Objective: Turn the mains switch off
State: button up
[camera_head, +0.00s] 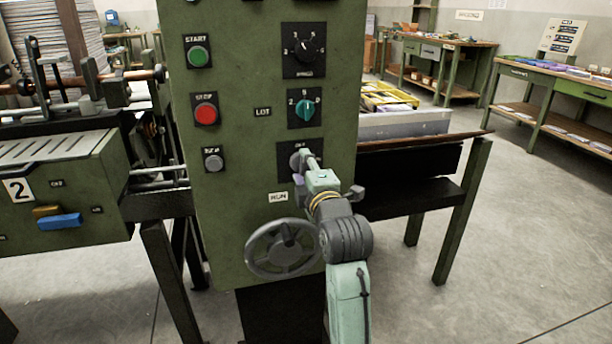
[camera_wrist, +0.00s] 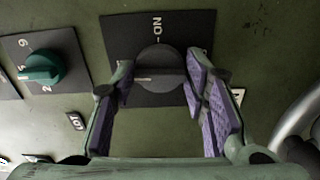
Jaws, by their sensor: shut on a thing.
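The mains switch is a dark grey round knob (camera_wrist: 157,62) with a raised bar on a black plate (camera_wrist: 195,28) on the green control panel (camera_head: 232,85). In the wrist view its bar lies crosswise, with a pale mark at its left end. A white label reading ON, turned sideways, stands above the knob there. My gripper (camera_wrist: 159,82) has its purple-padded fingers on either side of the bar, shut on it. In the head view my gripper (camera_head: 304,160) reaches the plate and hides much of the knob (camera_head: 296,160).
Above the switch are a teal selector (camera_head: 305,110) and a black dial (camera_head: 306,50). Green (camera_head: 199,56), red (camera_head: 205,113) and grey (camera_head: 213,160) buttons are to the left.

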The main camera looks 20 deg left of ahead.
jog(key=shift+n, duration=0.4)
jog(key=o, duration=1.1)
jog(key=shift+o, duration=0.2)
jog(key=shift+s, duration=0.1)
jog(key=v, duration=0.7)
jog(key=shift+d, duration=0.15)
jog(key=shift+s, duration=0.15)
